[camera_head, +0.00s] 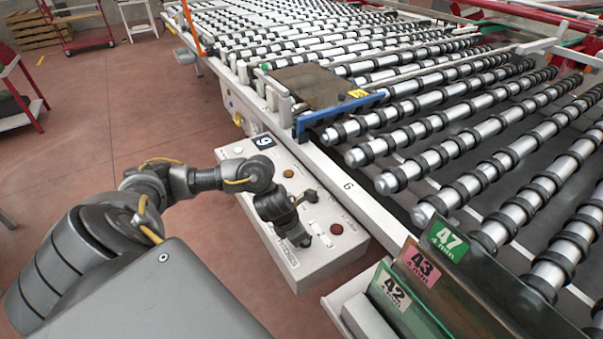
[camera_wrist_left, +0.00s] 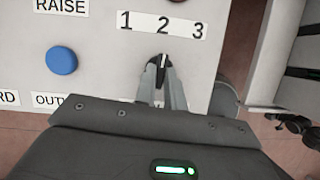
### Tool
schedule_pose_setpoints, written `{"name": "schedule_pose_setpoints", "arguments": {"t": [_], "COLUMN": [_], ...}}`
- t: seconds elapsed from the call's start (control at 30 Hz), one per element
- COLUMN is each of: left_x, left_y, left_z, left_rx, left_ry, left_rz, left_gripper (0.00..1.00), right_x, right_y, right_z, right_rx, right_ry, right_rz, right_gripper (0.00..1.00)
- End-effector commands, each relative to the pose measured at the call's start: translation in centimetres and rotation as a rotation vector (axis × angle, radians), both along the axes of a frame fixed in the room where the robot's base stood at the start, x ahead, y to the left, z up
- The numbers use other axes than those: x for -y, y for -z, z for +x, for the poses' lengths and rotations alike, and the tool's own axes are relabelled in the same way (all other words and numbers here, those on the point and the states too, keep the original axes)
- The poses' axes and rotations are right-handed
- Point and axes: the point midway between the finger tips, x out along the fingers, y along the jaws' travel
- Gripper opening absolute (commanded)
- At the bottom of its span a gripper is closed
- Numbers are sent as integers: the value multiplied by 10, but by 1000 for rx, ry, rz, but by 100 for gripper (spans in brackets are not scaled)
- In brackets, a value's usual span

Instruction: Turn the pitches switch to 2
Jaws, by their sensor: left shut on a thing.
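The pitches switch (camera_wrist_left: 161,62) is a small dark knob with a white pointer line, seen in the left wrist view. Its pointer faces up toward the 2 on the white strip marked 1 2 3 (camera_wrist_left: 140,22). My left gripper (camera_wrist_left: 163,82) is shut on the switch, one finger on each side, and the fingers hide most of the knob. In the head view my left gripper (camera_head: 307,240) is at the near end of the light grey control panel (camera_head: 333,258), and the switch cannot be made out there. My right gripper is not in view.
A blue button (camera_wrist_left: 61,61) sits left of the gripper, below a RAISE label. A red button (camera_head: 336,228) is near the panel's end. The roller conveyor (camera_head: 420,130) runs behind the panel. Numbered glass panes (camera_head: 415,285) stand at the lower right.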

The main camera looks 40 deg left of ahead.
Motion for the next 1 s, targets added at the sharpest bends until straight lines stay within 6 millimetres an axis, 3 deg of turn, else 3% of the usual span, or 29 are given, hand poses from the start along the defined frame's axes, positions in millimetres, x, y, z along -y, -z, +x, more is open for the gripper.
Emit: {"name": "schedule_pose_setpoints", "arguments": {"t": [0.3, 0.77, 0.8, 0.93, 1.0], "left_x": [0, 0, 0, 1, 1], "left_y": [-1, -1, -1, 0, 0], "left_z": [0, 0, 0, 0, 0], "left_rx": [1, 3, 3, 1, 1], "left_ry": [-94, -104, -104, -103, -103], "left_rz": [1, 2, 2, 1, 0], "left_gripper": [0, 0, 16, 33, 33], "right_x": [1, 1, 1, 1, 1], "right_y": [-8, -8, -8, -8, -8], "right_z": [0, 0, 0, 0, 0], "right_rx": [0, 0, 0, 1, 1], "right_ry": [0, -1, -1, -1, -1], "right_rz": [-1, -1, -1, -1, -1], "right_gripper": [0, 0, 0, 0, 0]}}
